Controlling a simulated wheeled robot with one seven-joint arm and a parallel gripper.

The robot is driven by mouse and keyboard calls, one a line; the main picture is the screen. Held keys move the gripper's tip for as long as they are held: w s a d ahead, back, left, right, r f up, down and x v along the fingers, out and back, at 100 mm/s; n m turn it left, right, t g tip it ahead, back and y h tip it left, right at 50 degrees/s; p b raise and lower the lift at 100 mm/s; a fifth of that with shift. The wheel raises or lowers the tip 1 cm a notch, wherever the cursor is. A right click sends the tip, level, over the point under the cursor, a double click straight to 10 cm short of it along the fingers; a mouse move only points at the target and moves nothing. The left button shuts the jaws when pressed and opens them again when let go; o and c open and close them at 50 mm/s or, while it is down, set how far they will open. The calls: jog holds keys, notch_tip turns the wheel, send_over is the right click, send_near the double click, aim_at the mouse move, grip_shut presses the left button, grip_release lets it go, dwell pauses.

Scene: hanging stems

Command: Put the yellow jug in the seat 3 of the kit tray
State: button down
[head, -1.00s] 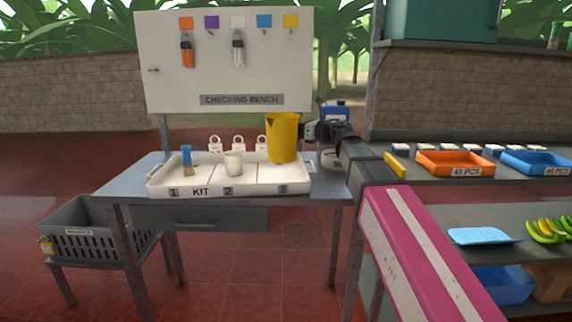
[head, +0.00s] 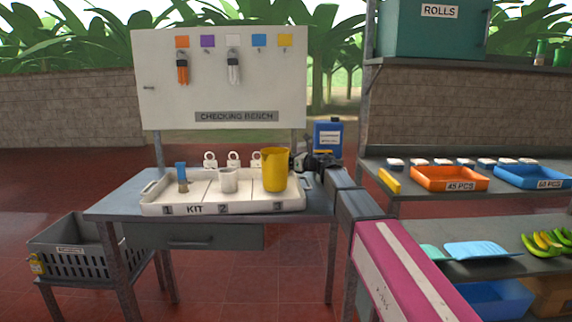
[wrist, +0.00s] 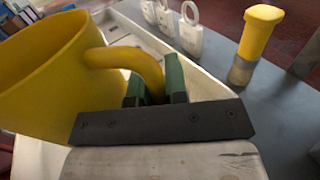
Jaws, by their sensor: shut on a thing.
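The yellow jug (head: 274,171) is upright over seat 3 of the white kit tray (head: 245,208), at its right end. Its base is at or very near the seat floor; I cannot tell if it touches. My gripper (head: 299,161) is at the jug's right side. In the wrist view the green fingers of my gripper (wrist: 156,88) are shut on the handle of the yellow jug (wrist: 42,75). Seat 1 holds a blue-topped brush-like thing (head: 182,176).
White padlock-like things (head: 233,159) stand behind the tray. A blue container (head: 328,137) is behind my gripper. The wrist view shows a yellow-topped thing (wrist: 260,40) on the bench. A shelf with an orange tray (head: 448,179) is at right, a grey crate (head: 85,243) at left.

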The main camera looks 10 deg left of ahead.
jog(key=shift+f, duration=0.75)
jog(key=c, duration=1.1)
grip_release()
jog(key=shift+f, duration=0.1)
jog(key=shift+c, duration=0.2)
jog(key=shift+d, duration=0.1)
jog(key=v, duration=1.2)
